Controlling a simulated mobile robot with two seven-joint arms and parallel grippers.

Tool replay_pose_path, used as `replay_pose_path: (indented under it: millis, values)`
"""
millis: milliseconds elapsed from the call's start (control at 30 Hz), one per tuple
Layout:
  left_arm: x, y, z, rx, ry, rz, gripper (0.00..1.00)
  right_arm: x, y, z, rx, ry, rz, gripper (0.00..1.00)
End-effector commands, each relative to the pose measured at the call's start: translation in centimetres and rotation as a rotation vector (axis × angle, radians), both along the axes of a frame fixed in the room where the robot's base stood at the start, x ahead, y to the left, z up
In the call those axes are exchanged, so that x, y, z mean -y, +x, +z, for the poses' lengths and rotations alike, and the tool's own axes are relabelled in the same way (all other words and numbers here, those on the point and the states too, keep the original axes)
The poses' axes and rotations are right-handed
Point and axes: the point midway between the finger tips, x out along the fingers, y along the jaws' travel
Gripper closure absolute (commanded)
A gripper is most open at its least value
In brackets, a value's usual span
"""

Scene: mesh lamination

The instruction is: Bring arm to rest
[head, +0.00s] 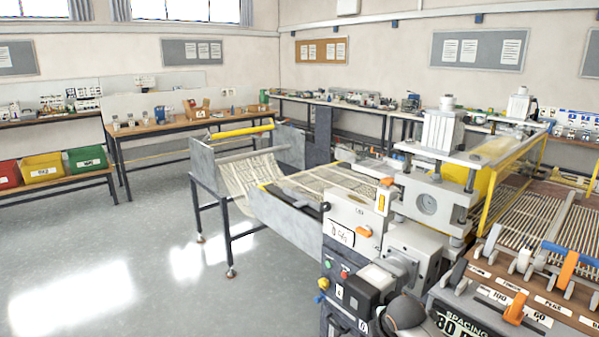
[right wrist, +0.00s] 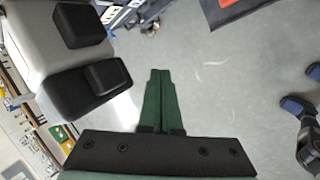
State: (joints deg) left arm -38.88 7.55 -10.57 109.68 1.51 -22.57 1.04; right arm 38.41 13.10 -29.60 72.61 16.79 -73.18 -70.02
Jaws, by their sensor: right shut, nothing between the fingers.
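My right gripper (right wrist: 156,100) shows in the right wrist view. Its two dark green fingers lie side by side, shut with nothing between them. They are over bare grey floor, apart from any object. Neither gripper can be made out in the head view, and my left gripper is in neither view.
In the head view the laminating machine (head: 427,203) and a lever panel (head: 525,290) fill the right. A mesh-feed frame (head: 250,170) stands behind. Coloured bins (head: 42,168) sit far left. Left-hand floor (head: 110,265) is clear.

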Motion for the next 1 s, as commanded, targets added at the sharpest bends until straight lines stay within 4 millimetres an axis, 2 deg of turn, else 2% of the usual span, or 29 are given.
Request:
replay_pose_path:
  millis: [33, 100, 300, 400, 600, 800, 900, 1000]
  values:
    - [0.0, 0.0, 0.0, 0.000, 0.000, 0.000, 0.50, -0.8, -1.8, -2.5, -0.001, 0.062, -0.043, 1.00]
    - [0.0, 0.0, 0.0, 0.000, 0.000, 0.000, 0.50, -1.8, -3.9, -5.1, 0.007, 0.153, -0.115, 1.00]
    - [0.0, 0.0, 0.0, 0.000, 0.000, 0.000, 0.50, -3.7, -10.7, -10.9, 0.019, 0.412, -0.347, 1.00]
    - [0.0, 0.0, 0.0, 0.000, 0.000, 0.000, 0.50, -4.1, -14.5, -12.8, 0.023, 0.535, -0.473, 1.00]
    - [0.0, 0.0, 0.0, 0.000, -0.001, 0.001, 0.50, -3.8, -22.2, -15.0, 0.031, 0.767, -0.740, 1.00]
    - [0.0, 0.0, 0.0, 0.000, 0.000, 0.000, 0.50, -2.4, -28.9, -15.0, 0.050, 0.951, -0.974, 1.00]
    - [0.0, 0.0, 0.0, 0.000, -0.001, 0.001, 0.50, -1.8, -31.0, -14.5, 0.058, 1.012, -1.049, 1.00]
    - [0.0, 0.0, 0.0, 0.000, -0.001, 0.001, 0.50, -1.4, -32.2, -14.2, 0.066, 1.045, -1.092, 1.00]
